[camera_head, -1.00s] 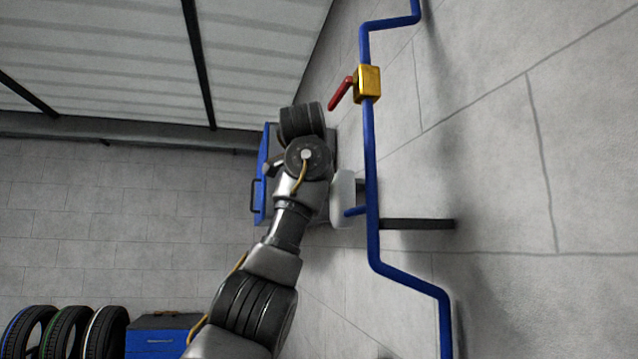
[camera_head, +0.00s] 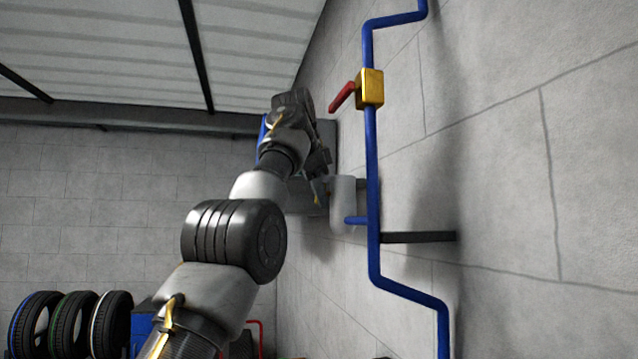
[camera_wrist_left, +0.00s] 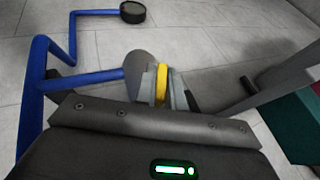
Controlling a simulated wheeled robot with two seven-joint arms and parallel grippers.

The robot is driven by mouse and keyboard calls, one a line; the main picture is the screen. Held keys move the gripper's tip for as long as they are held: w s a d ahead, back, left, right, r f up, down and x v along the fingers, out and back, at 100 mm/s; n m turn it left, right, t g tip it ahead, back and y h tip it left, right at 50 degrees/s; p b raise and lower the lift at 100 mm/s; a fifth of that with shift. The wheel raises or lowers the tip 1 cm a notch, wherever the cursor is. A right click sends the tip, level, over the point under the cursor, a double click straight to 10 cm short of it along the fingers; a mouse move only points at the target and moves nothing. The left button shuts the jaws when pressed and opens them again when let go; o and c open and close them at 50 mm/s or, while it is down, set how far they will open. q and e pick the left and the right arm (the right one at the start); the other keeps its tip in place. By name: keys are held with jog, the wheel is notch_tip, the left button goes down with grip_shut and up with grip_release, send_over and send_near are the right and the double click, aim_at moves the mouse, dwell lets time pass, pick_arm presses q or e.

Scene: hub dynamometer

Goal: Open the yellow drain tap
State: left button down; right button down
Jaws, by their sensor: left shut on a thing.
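The yellow drain tap (camera_wrist_left: 161,83) shows in the left wrist view as an upright yellow piece beside a grey cylinder (camera_wrist_left: 138,68). My left gripper (camera_wrist_left: 164,88) is shut on it, one finger on each side. In the head view the left gripper (camera_head: 320,185) is small and dark, left of the pale cylinder (camera_head: 343,208). Only a speck of yellow shows there, and the tap's full shape is hidden. My right gripper is in neither view.
A blue pipe (camera_head: 372,180) runs down the wall, with a gold valve (camera_head: 371,88) and its red lever (camera_head: 342,96) above. A dark bracket (camera_head: 420,237) holds the pipe. Several tyres (camera_head: 110,325) stand at the lower left.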

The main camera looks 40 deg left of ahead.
pick_arm(q)
jog(key=shift+g+h+p, duration=0.4)
jog(key=shift+h+p, duration=0.1)
jog(key=shift+p, duration=0.35)
jog(key=shift+f+p, duration=0.15)
jog(key=shift+p, duration=0.2)
jog(key=c, duration=1.5)
grip_release()
jog(key=shift+w, duration=0.1)
